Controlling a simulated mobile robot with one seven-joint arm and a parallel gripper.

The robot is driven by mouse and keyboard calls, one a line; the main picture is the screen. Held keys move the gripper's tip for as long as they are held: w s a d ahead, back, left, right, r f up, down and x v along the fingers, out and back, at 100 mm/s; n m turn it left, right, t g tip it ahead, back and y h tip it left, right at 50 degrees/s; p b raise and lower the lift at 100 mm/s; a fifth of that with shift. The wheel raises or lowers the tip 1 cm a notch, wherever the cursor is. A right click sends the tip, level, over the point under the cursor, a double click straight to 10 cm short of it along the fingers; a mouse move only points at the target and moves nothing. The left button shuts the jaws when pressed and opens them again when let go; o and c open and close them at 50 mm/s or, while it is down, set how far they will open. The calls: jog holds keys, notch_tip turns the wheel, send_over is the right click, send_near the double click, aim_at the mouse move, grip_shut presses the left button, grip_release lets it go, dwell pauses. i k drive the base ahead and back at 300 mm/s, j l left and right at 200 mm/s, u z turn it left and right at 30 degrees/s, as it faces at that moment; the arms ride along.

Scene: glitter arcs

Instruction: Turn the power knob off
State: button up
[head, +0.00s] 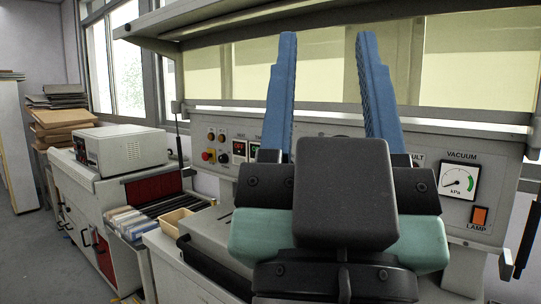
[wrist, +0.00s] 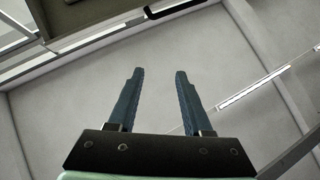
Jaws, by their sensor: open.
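My gripper (head: 325,38) is large in the front of the head view, its two blue fingers apart and pointing up, with nothing between them. In the wrist view the open fingers (wrist: 160,72) point toward a plain ceiling. Behind the gripper in the head view is a grey control panel (head: 440,150). I cannot make out a knob labelled power; the gripper hides the middle of the panel. Small red and dark round controls (head: 208,155) sit at the panel's left end. The gripper is apart from the panel controls I can see.
The panel also carries a vacuum gauge (head: 458,182) and an orange lamp switch (head: 480,216) at right. A hood (head: 200,18) with yellowish panes overhangs it. At left are a white boxed instrument (head: 125,148), a tan tray (head: 177,221) and stacked boards (head: 62,120).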

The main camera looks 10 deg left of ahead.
aim_at(223, 158)
jog(key=i+j, duration=1.1)
jog(key=j, duration=0.15)
jog(key=i+j+u, duration=0.1)
jog(key=i+j, duration=0.95)
jog(key=j, duration=0.2)
